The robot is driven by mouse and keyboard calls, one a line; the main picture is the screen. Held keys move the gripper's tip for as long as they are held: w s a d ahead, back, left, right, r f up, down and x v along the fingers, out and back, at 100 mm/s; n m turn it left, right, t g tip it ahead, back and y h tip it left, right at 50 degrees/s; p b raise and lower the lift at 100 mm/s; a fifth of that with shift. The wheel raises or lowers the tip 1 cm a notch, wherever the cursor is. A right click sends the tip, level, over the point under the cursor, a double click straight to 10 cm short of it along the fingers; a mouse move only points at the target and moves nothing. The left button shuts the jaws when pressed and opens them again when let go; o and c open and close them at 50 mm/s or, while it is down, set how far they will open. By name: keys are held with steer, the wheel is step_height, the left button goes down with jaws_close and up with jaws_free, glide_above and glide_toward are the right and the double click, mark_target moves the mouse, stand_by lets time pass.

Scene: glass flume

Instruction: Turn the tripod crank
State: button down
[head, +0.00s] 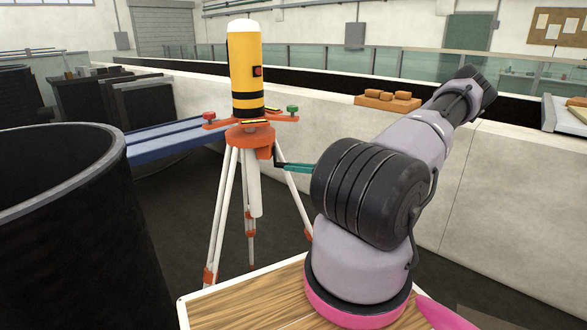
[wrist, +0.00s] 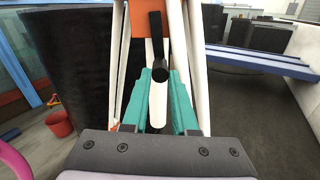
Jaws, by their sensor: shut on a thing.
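The tripod (head: 250,140) stands on the floor beside the low wall, with white legs, an orange head and a yellow instrument with black bands on top. Its black crank (wrist: 156,28) hangs below the orange head in the wrist view, ending in a dark round grip (wrist: 161,73). My gripper (wrist: 161,80) has teal fingers, which are shut on this crank grip, one on each side. In the head view my gripper (head: 286,166) reaches the crank from the right, and my arm hides part of it. The white centre post (wrist: 157,105) shows behind the grip.
A large black tub (head: 60,220) stands close on the left. The low white wall (head: 480,190) runs behind my arm, with brown blocks (head: 388,99) on it. Blue beams (head: 175,140) lie behind the tripod. A red bucket (wrist: 59,124) stands on the floor.

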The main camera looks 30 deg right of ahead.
steer(key=shift+w+d+n, duration=0.35)
steer(key=shift+n, duration=0.45)
steer(key=c, duration=0.7)
jaws_free()
steer(key=v, duration=1.1)
